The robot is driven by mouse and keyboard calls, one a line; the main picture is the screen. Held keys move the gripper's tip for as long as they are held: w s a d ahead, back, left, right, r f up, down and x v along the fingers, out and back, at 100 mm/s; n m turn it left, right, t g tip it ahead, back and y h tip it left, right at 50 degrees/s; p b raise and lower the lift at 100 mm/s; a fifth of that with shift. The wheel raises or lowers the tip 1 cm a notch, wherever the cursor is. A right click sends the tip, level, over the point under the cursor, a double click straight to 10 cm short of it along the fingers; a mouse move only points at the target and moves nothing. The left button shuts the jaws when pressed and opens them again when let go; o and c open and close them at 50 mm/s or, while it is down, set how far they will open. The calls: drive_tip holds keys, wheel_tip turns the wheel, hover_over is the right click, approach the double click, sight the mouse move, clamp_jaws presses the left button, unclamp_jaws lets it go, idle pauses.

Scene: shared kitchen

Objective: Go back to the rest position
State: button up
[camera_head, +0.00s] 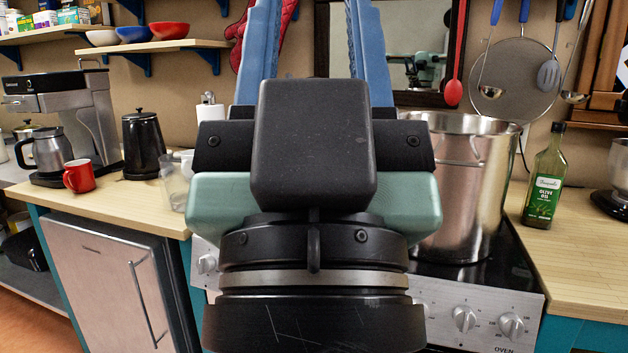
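My gripper (315,40) fills the middle of the head view, seen from behind with its fingers pointing up and away. Its two blue fingers stand well apart, with wall and a dark-framed mirror visible between them, so it looks open and empty. The fingertips run out of the top of the picture. My black and green wrist hides the middle of the stove and part of the counter behind it.
A large steel pot (465,190) stands on the stove (480,310), right of my gripper. An olive oil bottle (543,185) is on the right counter. A red mug (79,176), black kettle (143,146) and coffee machine (75,110) stand left. Utensils hang behind.

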wheel_tip(320, 180, up, 20)
drive_tip(key=p, duration=1.8)
drive_tip(key=shift+a+r, duration=0.25)
drive_tip(key=shift+a, duration=0.15)
